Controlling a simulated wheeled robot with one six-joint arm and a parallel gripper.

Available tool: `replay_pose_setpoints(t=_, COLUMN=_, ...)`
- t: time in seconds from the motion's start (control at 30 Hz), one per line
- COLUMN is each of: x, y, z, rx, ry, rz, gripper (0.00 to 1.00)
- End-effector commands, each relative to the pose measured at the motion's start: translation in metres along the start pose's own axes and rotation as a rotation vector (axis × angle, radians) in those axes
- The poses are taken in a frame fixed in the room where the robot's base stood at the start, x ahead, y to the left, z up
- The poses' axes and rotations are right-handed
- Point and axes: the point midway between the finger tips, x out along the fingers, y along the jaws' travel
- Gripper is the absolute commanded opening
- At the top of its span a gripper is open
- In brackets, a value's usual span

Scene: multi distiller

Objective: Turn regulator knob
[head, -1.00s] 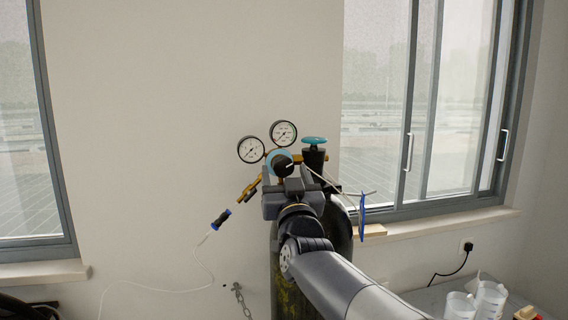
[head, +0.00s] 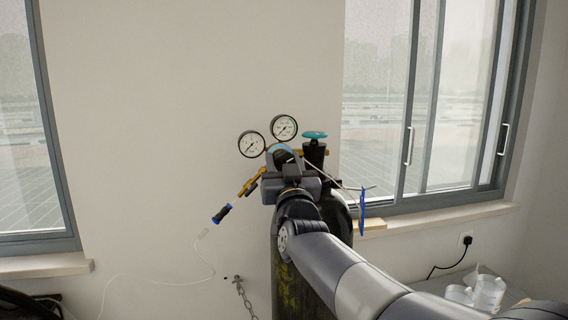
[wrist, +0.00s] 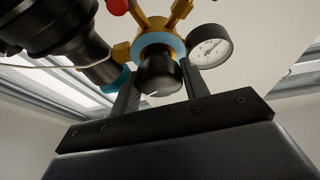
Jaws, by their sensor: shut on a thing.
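The regulator (head: 262,176) is a brass body with a blue ring, mounted beside the top of a dark gas cylinder (head: 288,285). Its black knob (wrist: 160,78) faces my gripper in the wrist view, with a white mark on its face. My gripper (wrist: 160,70) is shut on the knob, one finger on each side. In the head view, my gripper (head: 289,168) covers most of the knob. Two round white gauges (head: 251,144) (head: 284,128) stand above the regulator. One gauge also shows in the wrist view (wrist: 208,46).
A teal cylinder valve handwheel (head: 314,135) sits just right of the regulator. A blue-and-black hose end (head: 222,213) hangs at left. A wall chain (head: 243,295) is below. Windows flank the wall.

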Motion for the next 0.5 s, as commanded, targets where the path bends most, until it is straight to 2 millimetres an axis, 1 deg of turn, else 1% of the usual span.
replay_pose_setpoints(t=0.03, x=-0.0001, y=0.0002, z=0.0001, rx=0.000, ry=0.000, rz=0.000, gripper=0.26)
replay_pose_setpoints(t=0.1, x=-0.0001, y=0.0003, z=0.0001, rx=0.000, ry=0.000, rz=0.000, gripper=0.20)
replay_pose_setpoints(t=0.37, x=-0.0008, y=0.0007, z=0.0017, rx=-0.025, ry=0.002, rz=-0.009, gripper=0.20)
replay_pose_setpoints(t=0.5, x=-0.0016, y=0.0015, z=0.0037, rx=-0.078, ry=0.006, rz=-0.030, gripper=0.20)
